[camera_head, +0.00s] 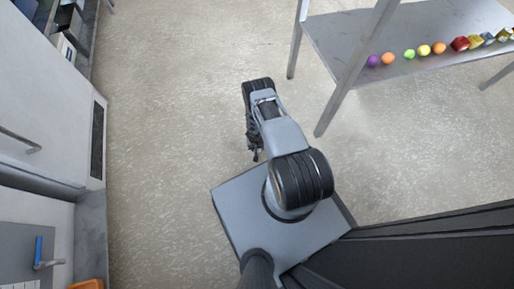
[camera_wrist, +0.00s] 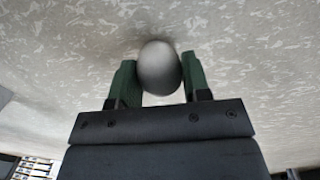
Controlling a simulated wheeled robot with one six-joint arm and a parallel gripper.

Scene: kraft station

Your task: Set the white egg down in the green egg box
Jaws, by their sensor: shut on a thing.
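The white egg (camera_wrist: 158,68) shows in the wrist view, greyish in shadow, between the two green fingertips of my gripper (camera_wrist: 158,82). My gripper is shut on the egg, with a fingertip at each side of it. Bare floor lies behind the egg in that view. In the head view my arm is folded above my base, and the gripper end (camera_head: 254,150) is small and dark there; the egg cannot be made out in it. I see no green egg box in either view.
A metal shelf table (camera_head: 350,50) stands at the upper right, with coloured balls (camera_head: 409,53) and small boxes (camera_head: 467,43) in a row. White cabinets (camera_head: 45,100) line the left side. An orange thing (camera_head: 87,285) is at the lower left. Open floor (camera_head: 170,130) lies between.

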